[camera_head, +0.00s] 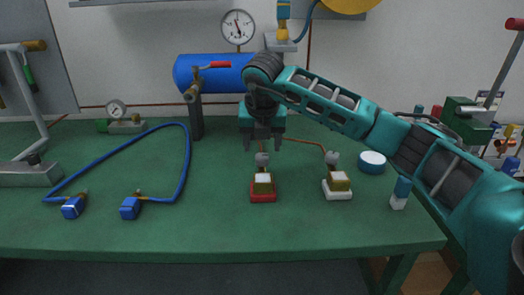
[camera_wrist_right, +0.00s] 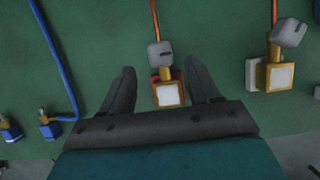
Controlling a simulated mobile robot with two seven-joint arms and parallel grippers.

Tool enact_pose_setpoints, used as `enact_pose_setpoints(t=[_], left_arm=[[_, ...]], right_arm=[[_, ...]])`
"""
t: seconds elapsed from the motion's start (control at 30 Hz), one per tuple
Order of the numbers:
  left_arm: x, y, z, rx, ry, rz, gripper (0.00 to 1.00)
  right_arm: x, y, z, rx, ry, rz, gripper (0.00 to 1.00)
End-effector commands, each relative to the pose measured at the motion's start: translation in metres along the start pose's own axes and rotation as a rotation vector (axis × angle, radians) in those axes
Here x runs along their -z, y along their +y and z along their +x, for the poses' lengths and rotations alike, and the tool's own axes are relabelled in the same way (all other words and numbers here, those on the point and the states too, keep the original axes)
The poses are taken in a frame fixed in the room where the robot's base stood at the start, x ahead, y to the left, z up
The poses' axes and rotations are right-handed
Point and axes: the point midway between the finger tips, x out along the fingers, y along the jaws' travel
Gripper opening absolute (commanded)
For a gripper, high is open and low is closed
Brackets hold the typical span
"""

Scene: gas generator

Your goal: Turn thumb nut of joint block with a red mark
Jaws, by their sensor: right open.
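The joint block with a red base (camera_head: 263,187) stands on the green table, with a brass body and white top. It also shows in the right wrist view (camera_wrist_right: 167,95). Its grey thumb nut (camera_head: 262,159) sits behind the block, and shows as a grey knob in the right wrist view (camera_wrist_right: 160,54). My right gripper (camera_head: 263,143) points down above the thumb nut, with its fingers spread. In the right wrist view the open fingers (camera_wrist_right: 160,67) lie to either side of the nut and block, with nothing between them touched. My left gripper is out of view.
A similar joint block with a white base (camera_head: 338,187) stands to the right. A blue hose (camera_head: 187,160) and two blue blocks occupy the left. The front table strip is clear.

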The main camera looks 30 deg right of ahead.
Motion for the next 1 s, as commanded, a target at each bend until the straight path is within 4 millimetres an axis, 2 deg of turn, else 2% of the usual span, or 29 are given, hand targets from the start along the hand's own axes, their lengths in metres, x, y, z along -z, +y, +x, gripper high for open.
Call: enact_pose_setpoints(t=[0.03, 0.2, 0.4, 1.0], left_arm=[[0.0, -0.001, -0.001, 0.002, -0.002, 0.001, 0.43], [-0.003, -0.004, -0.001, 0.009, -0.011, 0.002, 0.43], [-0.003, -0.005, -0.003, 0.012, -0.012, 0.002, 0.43], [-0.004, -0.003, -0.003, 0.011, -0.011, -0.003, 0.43]], right_arm=[[-0.001, 0.001, -0.015, -0.003, -0.005, -0.001, 0.62], [-0.001, 0.0, -0.049, -0.001, -0.002, 0.0, 0.62], [0.0, 0.0, -0.073, 0.001, 0.0, 0.001, 0.62], [0.001, 0.0, -0.078, 0.002, 0.002, 0.0, 0.62]])
